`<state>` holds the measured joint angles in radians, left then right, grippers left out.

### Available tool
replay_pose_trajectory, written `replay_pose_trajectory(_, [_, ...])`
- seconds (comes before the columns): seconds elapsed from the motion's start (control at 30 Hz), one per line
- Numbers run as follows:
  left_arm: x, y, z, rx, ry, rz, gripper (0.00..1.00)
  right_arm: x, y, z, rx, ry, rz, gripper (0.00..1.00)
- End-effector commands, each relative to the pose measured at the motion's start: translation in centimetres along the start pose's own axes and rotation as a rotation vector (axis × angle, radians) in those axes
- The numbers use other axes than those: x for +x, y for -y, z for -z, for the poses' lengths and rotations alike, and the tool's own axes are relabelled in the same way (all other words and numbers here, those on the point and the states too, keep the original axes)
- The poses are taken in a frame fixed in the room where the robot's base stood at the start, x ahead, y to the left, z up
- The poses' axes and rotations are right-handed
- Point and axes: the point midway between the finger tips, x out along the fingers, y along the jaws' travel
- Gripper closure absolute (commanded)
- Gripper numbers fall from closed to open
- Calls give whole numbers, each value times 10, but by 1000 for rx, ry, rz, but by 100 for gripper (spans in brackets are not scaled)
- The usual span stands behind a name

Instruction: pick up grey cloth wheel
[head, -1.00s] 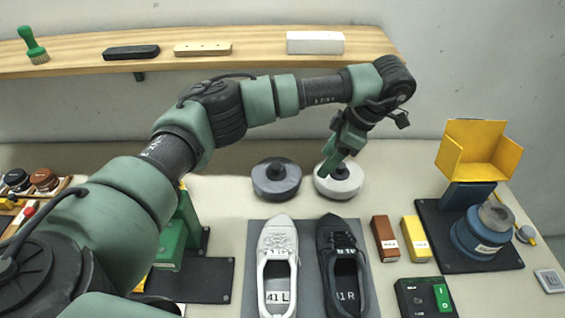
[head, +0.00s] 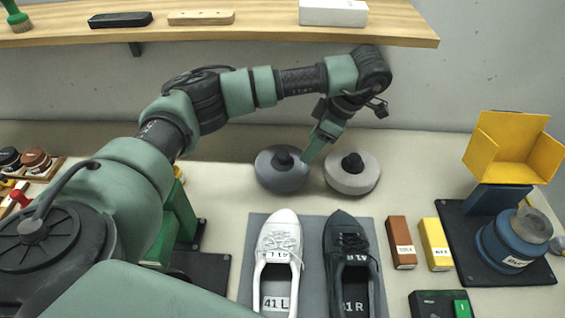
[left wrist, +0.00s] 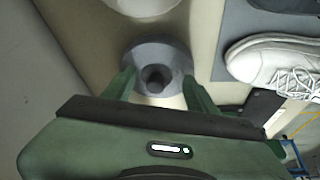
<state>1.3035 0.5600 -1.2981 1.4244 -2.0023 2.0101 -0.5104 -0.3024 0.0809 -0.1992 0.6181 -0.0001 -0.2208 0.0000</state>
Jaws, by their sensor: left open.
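The grey cloth wheel (head: 281,171) is a round disc with a black hub, lying on the table behind the white shoe. It also shows in the left wrist view (left wrist: 158,55), between and just beyond the two fingers. My left gripper (head: 312,152) is open and empty. In the head view it hangs at the right side of the grey wheel, above the table. A paler white wheel (head: 352,174) with a black hub lies just right of it; part of it shows in the left wrist view (left wrist: 142,4). My right gripper is not in view.
A white shoe (head: 279,240) and a black shoe (head: 350,250) stand on a grey mat (head: 308,232) in front of the wheels. Brown (head: 401,242) and yellow (head: 436,244) boxes and a blue machine (head: 503,243) are to the right. A wooden shelf (head: 265,36) runs behind.

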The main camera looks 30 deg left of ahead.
Motion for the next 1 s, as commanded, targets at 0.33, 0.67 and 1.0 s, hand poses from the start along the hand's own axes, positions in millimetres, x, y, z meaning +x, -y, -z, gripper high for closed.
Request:
replay_pose_trajectory(0.33, [19,0,46,0,-1,0,43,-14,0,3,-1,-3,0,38])
replay_pose_trajectory(0.67, [56,1,48,-1,-2,3,43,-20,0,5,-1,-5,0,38])
replay_pose_trajectory(1.0, [70,0,47,0,-1,0,43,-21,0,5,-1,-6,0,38])
